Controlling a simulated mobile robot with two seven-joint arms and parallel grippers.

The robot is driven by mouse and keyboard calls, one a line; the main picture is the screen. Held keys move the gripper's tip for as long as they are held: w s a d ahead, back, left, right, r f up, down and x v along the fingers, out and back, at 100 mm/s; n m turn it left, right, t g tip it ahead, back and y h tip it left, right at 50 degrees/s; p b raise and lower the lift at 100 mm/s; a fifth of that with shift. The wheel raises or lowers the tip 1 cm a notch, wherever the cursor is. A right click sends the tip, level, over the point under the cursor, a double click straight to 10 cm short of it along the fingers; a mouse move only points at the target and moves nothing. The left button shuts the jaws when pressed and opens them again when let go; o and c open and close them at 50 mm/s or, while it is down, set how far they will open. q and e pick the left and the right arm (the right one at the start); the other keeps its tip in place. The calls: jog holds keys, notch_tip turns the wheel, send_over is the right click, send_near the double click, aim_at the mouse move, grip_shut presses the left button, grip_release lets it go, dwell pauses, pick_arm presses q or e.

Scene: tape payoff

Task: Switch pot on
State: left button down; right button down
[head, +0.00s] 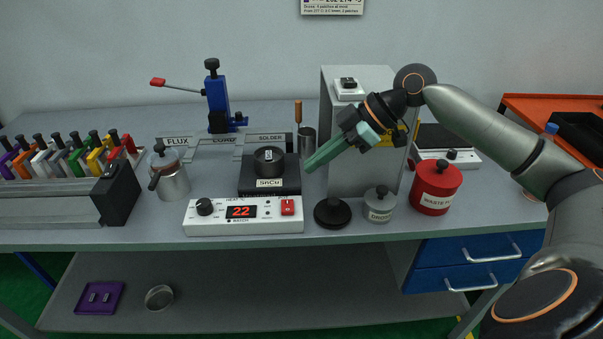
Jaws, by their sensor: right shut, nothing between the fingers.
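The solder pot (268,161) is a dark round pot labelled SACu on a black block at mid-bench. In front of it stands the white control box (192,222) with a black knob (205,206), a lit red display (241,212) reading 22, and a red switch (288,207) at its right end. I cannot tell the rocker's position. My right gripper (309,167) has teal fingers, shut and empty. It is held above and slightly right of the switch, right of the pot, and apart from both. My left gripper is not in view.
A grey cabinet (346,179) stands close behind my right gripper. A black round base (332,213), a grey lidded tin (380,206) and a red waste pot (436,188) line the front right. A metal flux can (171,176) is left of the pot. The air above the control box is clear.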

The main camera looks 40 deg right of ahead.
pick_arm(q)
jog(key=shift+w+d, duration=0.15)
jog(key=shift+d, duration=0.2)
pick_arm(e)
jog(key=v, duration=0.4)
jog(key=shift+w+d, duration=0.15)
jog(key=shift+d, duration=0.15)
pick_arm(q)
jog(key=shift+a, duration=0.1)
